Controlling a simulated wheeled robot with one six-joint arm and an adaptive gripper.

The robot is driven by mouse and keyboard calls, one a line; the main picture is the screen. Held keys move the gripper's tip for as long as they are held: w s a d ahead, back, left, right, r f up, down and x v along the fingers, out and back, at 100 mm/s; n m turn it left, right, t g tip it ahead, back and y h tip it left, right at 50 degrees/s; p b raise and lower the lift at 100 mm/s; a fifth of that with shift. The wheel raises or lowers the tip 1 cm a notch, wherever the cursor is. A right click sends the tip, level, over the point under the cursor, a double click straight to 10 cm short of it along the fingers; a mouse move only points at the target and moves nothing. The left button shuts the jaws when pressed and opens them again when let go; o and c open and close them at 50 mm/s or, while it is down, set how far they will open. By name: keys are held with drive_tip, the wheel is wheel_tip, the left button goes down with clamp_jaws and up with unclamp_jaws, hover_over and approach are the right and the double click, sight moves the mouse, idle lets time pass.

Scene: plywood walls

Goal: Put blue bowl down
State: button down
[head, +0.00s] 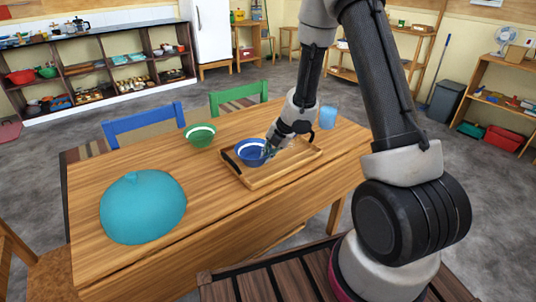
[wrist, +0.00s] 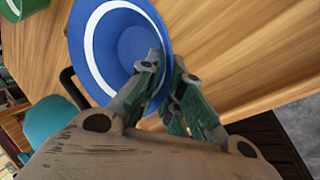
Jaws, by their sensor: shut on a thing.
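The blue bowl (head: 249,152) has a white band and is at the left part of the wooden tray (head: 290,166) on the table in the head view. My gripper (head: 270,150) reaches down from the right and is shut on the bowl's right rim. In the wrist view the bowl (wrist: 115,45) fills the upper middle, and the green fingers (wrist: 165,88) pinch its rim. I cannot tell whether the bowl's base touches the tray, as the base is hidden.
A green bowl (head: 199,135) stands left of the tray. A large teal dome (head: 143,207) covers the table's left front. A blue cup (head: 327,117) stands behind the tray's right end. Blue (head: 145,123) and green (head: 238,97) chairs line the table's far side. Bare table lies between dome and tray.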

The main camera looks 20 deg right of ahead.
drive_tip(key=shift+f, duration=0.1)
drive_tip(key=c, duration=1.6)
unclamp_jaws()
